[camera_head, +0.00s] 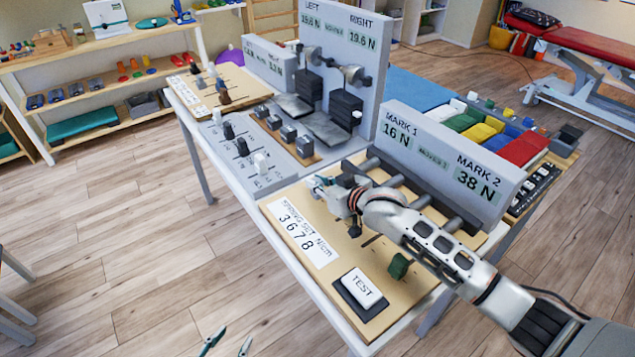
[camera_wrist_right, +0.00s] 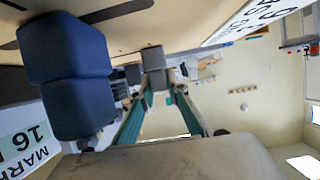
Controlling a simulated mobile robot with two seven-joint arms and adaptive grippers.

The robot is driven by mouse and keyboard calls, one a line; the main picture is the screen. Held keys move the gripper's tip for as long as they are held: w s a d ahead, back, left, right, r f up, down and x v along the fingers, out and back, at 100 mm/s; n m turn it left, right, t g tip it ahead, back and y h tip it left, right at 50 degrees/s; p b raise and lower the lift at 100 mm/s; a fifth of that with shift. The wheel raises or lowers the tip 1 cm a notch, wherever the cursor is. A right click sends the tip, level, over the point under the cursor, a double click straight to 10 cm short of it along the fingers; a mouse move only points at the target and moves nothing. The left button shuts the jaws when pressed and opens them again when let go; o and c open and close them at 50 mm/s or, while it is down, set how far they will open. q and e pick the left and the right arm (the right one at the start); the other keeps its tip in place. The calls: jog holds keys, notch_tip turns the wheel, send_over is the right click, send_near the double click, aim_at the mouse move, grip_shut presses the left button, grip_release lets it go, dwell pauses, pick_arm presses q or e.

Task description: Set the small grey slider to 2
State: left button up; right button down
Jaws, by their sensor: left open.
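A grey slider panel (camera_head: 273,180) lies on the table in the head view, with small dark and white knobs (camera_head: 261,163). I cannot tell which knob is the small grey slider. My right gripper (camera_head: 318,187) is over the left edge of the wooden spring-set board, right of the panel. In the right wrist view, its teal fingers (camera_wrist_right: 162,92) stand either side of a small grey block (camera_wrist_right: 153,57); I cannot tell whether they touch it. My left gripper (camera_head: 227,346) is low at the bottom edge, off the table, its two fingertips apart and empty.
The spring-set board (camera_head: 345,262) carries a TEST button (camera_head: 361,288) and a dark green knob (camera_head: 399,266). A Mark 1 and Mark 2 display (camera_head: 445,160) stands behind it. Grey weights (camera_head: 288,134) stand beside the panel.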

jog(key=shift+w+d+p, duration=0.2)
jog(key=shift+w+d, duration=0.4)
jog(key=shift+d, duration=0.2)
jog(key=shift+w+d+p, duration=0.2)
jog(key=shift+w+d, duration=0.35)
jog(key=shift+d, duration=0.25)
jog(key=shift+s+a, duration=0.1)
jog(key=c, duration=2)
grip_release()
jog(key=shift+o, duration=0.2)
jog(key=v, duration=1.2)
